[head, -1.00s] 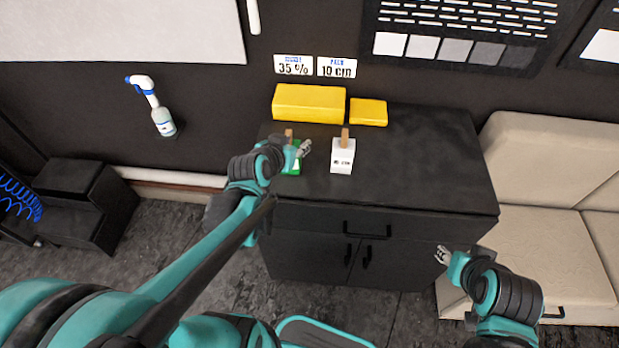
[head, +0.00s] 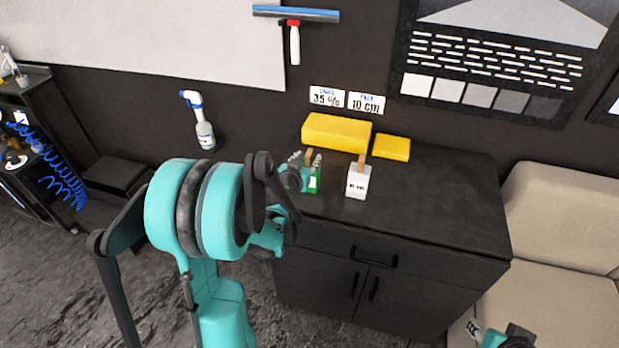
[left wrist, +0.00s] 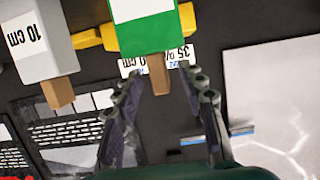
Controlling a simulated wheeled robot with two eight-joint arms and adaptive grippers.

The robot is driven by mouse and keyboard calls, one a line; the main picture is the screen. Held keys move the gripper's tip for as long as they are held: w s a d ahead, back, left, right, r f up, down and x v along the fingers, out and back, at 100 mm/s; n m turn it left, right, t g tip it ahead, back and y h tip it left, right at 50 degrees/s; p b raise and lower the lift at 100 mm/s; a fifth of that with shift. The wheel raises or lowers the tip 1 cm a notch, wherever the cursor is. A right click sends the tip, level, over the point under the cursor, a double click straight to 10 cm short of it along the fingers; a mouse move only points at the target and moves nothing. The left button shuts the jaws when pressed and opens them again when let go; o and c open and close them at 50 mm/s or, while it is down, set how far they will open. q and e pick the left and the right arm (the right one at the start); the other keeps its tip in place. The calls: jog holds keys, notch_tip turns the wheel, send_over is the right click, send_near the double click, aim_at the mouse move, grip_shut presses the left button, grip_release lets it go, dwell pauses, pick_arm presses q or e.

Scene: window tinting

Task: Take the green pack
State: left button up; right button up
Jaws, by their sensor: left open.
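The green pack (head: 315,181) stands on the black cabinet top, with a brown tab at its top; in the left wrist view the green pack (left wrist: 155,35) appears upside down with its tab (left wrist: 160,73) pointing between my fingers. My left gripper (head: 306,160) is at the pack, and its two open fingers (left wrist: 158,85) lie on either side of the tab, with visible gaps. The pack's lower part is cut off in the wrist view. My right gripper (head: 472,328) is low at the right, mostly cut off by the picture edge.
A white pack (head: 357,182) marked 10 cm stands just right of the green one. Two yellow blocks (head: 337,132) (head: 392,147) lie behind them. The cabinet top (head: 440,200) is clear to the right. A spray bottle (head: 204,130) hangs on the wall at left.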

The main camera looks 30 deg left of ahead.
pick_arm(q)
jog(key=shift+x, duration=1.2)
grip_shut()
